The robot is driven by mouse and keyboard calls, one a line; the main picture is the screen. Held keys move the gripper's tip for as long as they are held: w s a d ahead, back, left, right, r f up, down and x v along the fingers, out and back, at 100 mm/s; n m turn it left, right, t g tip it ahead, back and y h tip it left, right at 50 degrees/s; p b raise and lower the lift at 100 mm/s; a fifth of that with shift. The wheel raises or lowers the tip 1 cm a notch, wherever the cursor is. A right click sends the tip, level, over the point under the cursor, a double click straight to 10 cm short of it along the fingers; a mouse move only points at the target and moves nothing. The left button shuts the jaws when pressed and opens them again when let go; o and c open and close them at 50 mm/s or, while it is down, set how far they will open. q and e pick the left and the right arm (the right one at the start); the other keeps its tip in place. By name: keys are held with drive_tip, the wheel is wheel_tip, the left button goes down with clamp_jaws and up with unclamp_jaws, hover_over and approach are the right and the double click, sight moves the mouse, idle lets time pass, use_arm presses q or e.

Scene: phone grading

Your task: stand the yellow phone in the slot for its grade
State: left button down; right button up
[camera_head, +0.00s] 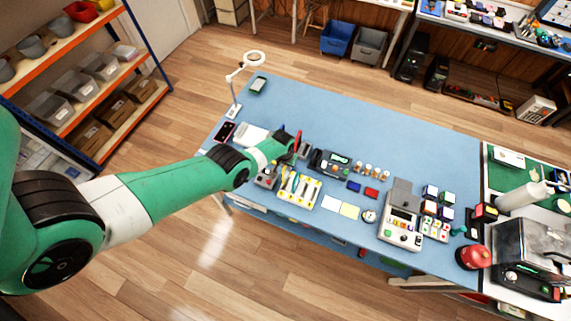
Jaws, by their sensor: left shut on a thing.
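My left arm reaches in from the left, and my left gripper (292,146) is over the blue table (300,103), near its back left part. The gripper is shut on a thin upright item (298,141) with a reddish edge. The item is small and partly hidden by the gripper, so I cannot tell if it is the yellow phone. No other yellow phone can be made out. Several small blocks or holders (430,208) with coloured faces stand at the right of the table. I cannot make out grade slots. My right gripper is not in view.
The back strip is clear.

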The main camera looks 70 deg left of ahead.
sight(286, 174)
use_arm(q)
wheel_tip(286, 174, down, 2)
drive_tip(key=shift+f+b, duration=0.1)
drive_tip(key=shift+b, duration=0.95)
drive_tip(key=shift+f+b, duration=0.75)
drive_tip(key=shift+b, duration=0.05)
drive_tip(key=shift+f, duration=0.2)
drive_tip(key=shift+f+b, duration=0.75)
drive_tip(key=shift+b, duration=0.2)
drive_tip(key=shift+f, duration=0.1)
drive_tip(key=shift+f+b, duration=0.4)
drive_tip(key=shift+b, duration=0.1)
drive_tip(key=shift+f, duration=0.15)
